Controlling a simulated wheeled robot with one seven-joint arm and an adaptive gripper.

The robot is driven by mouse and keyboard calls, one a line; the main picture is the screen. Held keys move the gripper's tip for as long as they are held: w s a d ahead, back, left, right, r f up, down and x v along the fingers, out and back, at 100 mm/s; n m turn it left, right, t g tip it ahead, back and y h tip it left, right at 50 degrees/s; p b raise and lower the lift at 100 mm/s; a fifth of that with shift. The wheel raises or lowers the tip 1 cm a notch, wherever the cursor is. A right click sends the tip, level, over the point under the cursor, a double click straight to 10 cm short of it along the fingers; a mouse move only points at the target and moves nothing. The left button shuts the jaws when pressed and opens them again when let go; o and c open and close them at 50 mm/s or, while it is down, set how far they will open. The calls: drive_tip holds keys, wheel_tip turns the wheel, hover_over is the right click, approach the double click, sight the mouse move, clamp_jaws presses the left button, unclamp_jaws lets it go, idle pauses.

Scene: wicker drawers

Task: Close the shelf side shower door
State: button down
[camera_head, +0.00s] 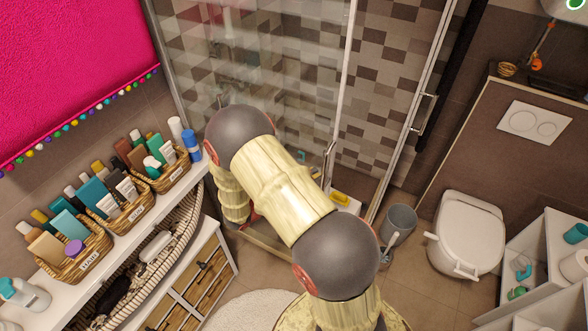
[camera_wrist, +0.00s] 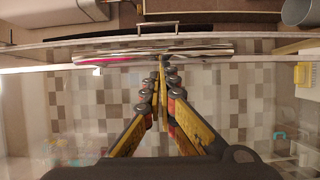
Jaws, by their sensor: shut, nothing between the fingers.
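The shelf side shower door (camera_head: 300,70) is a clear glass panel beside the white shelf, with tiled walls showing through it. Its metal bar handle (camera_head: 328,160) stands upright near the pale door edge in the head view. A second glass door with a handle (camera_head: 422,113) is to the right, standing at an angle. In the wrist view my gripper (camera_wrist: 160,80) is shut and empty. Its fingertips are close to a long shiny metal bar (camera_wrist: 190,53); I cannot tell whether they touch it.
A white shelf (camera_head: 130,236) with baskets (camera_head: 76,250) of bottles stands at the left. A grey bin (camera_head: 398,222) and a white toilet (camera_head: 468,235) are at the right. A yellow item (camera_head: 341,198) sits low near the doors. A pale rug (camera_head: 250,312) lies in front.

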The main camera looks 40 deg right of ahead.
drive_tip(key=s+d, duration=0.2)
drive_tip(key=s, duration=0.5)
drive_tip(key=s+d, duration=0.3)
drive_tip(key=s, duration=0.4)
drive_tip(key=shift+s+b, duration=0.25)
drive_tip(key=shift+b, duration=0.1)
drive_tip(key=shift+d, duration=0.1)
drive_tip(key=w+a, duration=0.5)
drive_tip(key=a, duration=0.5)
drive_tip(key=shift+a+b, duration=0.3)
drive_tip(key=shift+b, duration=0.05)
